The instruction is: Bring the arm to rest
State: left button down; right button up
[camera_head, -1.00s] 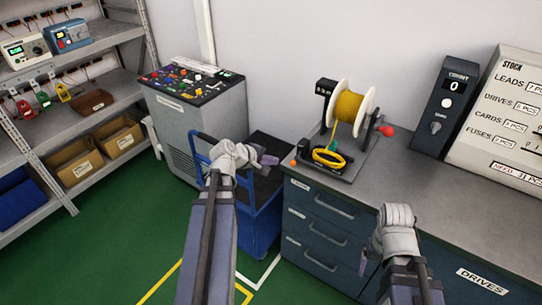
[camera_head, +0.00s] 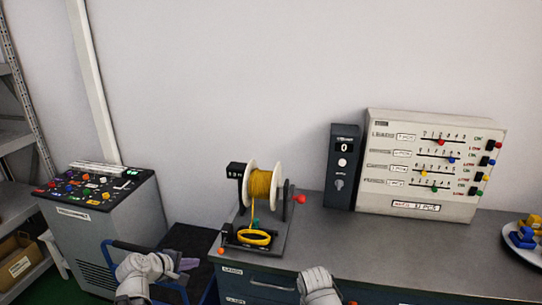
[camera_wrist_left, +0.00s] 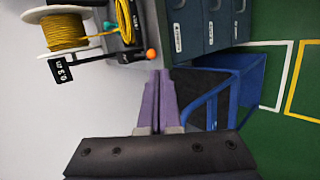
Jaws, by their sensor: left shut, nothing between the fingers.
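My left gripper (camera_head: 188,264) has purple fingers and shows low at the left in the head view, in front of the dark top of a blue cart (camera_head: 205,292). In the left wrist view its two fingers (camera_wrist_left: 160,76) are together, with nothing between them. They point toward the cable spool stand and are apart from it. My right arm shows only its pale wrist joint at the bottom centre, in front of the bench drawers; its gripper is hidden.
A bench (camera_head: 400,249) carries a yellow cable spool (camera_head: 263,184), a dark counter box (camera_head: 342,167) and a stock board (camera_head: 429,170). A plate with blue and yellow parts (camera_head: 528,250) stands far right. A grey console (camera_head: 100,230) and shelves stand left.

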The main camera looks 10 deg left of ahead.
pick_arm(q)
jog(key=s+d+f+m+g+y, duration=0.1)
jog(key=s+d+f+m+g, duration=0.1)
jog(key=d+m, duration=0.4)
jog(key=s+d+f+m+g+y, duration=0.2)
jog(key=s+d+m, duration=0.4)
jog(key=d, duration=0.4)
jog(key=s+d+f+m+g+y, duration=0.2)
jog(key=s+d+m+g, duration=0.3)
jog(key=d, duration=0.4)
jog(key=shift+s+f+m+g, duration=0.45)
jog(key=shift+f+m, duration=0.4)
jog(key=shift+m, duration=0.15)
